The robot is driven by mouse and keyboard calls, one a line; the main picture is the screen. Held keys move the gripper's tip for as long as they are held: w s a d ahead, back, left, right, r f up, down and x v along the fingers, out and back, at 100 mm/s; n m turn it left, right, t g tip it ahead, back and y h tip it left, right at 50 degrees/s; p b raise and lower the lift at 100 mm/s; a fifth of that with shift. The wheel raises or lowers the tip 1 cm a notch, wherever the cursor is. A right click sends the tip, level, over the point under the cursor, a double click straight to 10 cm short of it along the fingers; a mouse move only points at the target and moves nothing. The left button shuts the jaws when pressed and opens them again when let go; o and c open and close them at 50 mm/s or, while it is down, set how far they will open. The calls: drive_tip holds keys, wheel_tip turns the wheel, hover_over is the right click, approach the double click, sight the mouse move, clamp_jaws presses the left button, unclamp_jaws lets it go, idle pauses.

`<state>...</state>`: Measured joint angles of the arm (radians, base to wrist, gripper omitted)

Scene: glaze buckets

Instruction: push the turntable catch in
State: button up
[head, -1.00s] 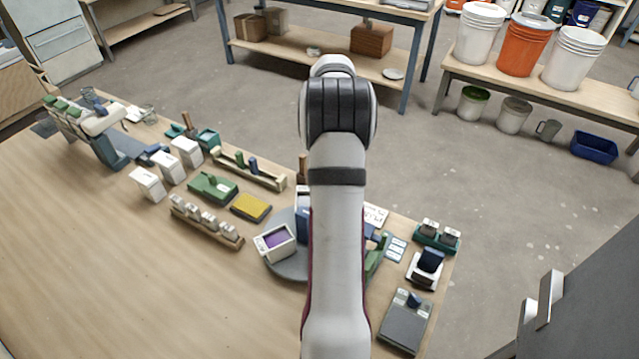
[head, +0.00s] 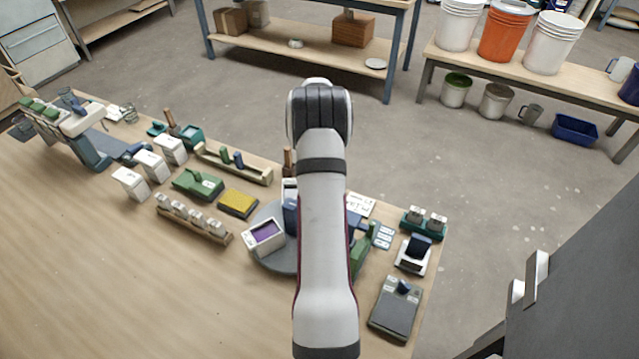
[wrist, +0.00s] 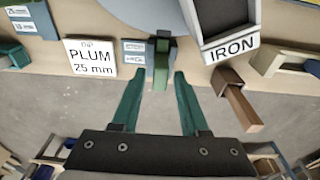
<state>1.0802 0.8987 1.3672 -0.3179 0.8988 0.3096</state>
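The turntable (head: 268,262) is a grey disc on the wooden table, partly hidden by my arm in the head view. In the wrist view its edge (wrist: 150,14) shows at the top. The catch (wrist: 161,62), a small green piece with a dark blue-grey part above it, sticks out from the turntable's edge. My gripper (wrist: 160,76) has two green fingers, apart with nothing held between them. The catch's end lies in line with the gap between the fingertips; I cannot tell whether they touch. The gripper and catch are hidden behind my arm in the head view.
A bin labelled IRON (wrist: 226,32) stands on the turntable, with a brown wooden block (wrist: 236,100) beside it. A PLUM card (wrist: 90,57) lies on the left. A bin with purple contents (head: 264,236) and a yellow pad (head: 238,203) are left of my arm.

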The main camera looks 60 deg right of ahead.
clamp_jaws()
drive_tip(key=shift+a, duration=0.9)
drive_tip(key=shift+o, duration=0.6)
unclamp_jaws()
wheel_tip(320, 180, up, 7)
